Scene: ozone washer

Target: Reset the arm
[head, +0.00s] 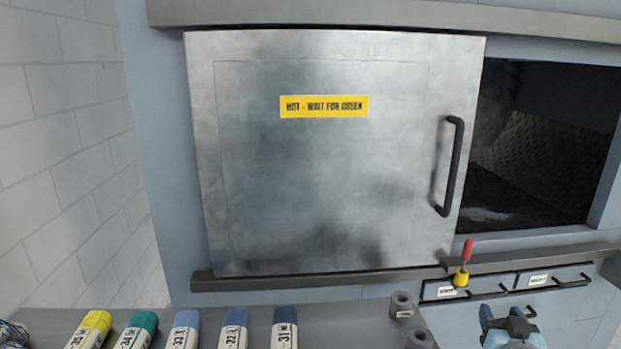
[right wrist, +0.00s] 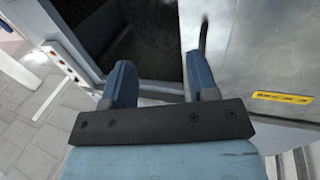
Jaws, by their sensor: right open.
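My right gripper (head: 502,316) is at the bottom right of the head view, in front of the drawers below the chamber opening. In the right wrist view its two blue fingers (right wrist: 162,82) stand apart with nothing between them. The fingers point toward the dark opening and the metal door's edge, with no visible contact. My left gripper is not in view.
A metal door (head: 330,160) with a yellow label and black handle (head: 452,167) leaves the dark chamber (head: 545,150) exposed at right. A red-and-yellow item (head: 463,265) stands near two drawers. Several coloured labelled blocks (head: 185,330) line the shelf.

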